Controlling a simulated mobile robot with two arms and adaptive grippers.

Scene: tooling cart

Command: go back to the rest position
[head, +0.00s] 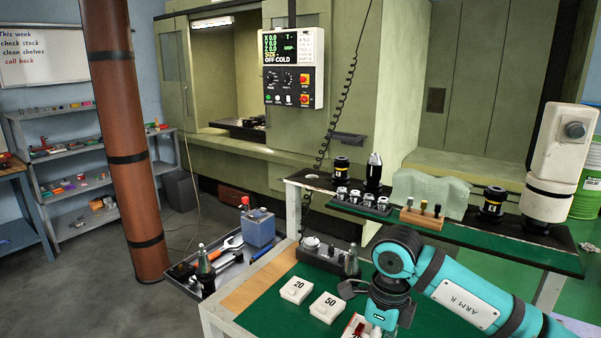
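My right arm (465,295), a teal arm marked ARM R, comes in from the lower right. Its elbow is raised and its wrist (384,300) hangs over the green mat of the near table (265,303). A dark grey part (353,288) shows just left of the wrist. I cannot tell whether it belongs to the gripper, and the fingers cannot be made out. No held object can be seen there. My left arm and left gripper are outside the head view.
White boxes marked 20 (296,290) and 50 (327,307) lie left of my wrist. A dark holder (322,256) stands behind them. A raised shelf (460,243) carries tool holders behind my arm. A tool tray (185,272) and brown column (125,150) are left.

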